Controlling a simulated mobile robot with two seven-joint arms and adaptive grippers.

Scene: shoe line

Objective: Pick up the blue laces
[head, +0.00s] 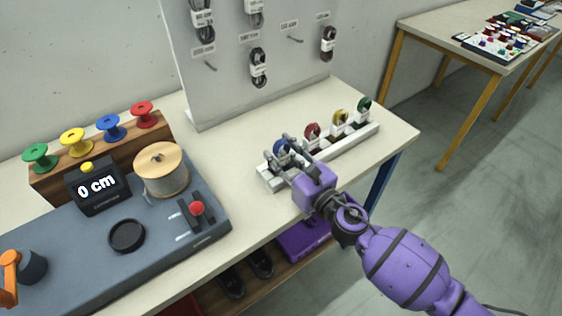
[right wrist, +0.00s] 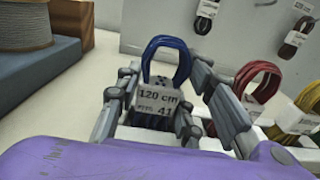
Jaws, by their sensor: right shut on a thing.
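The blue laces (right wrist: 167,48) are a looped bundle with a white paper band reading "120 cm" and a second line ending in "41". They stand upright at the near left end of a white rack (head: 345,148). My right gripper (head: 284,148) is at that end of the rack, and in the right wrist view its fingers (right wrist: 160,95) are on both sides of the bundle, shut on it. The gripper covers part of the blue laces (head: 282,144) in the head view. The left gripper is not in view.
Red (head: 312,131), yellow (head: 340,116) and green (head: 364,104) lace bundles stand farther along the rack. A pegboard (head: 240,90) with hanging laces rises behind. A grey machine (head: 170,235) with a "0 cm" display (head: 96,188) and a spool (head: 162,178) stands at left.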

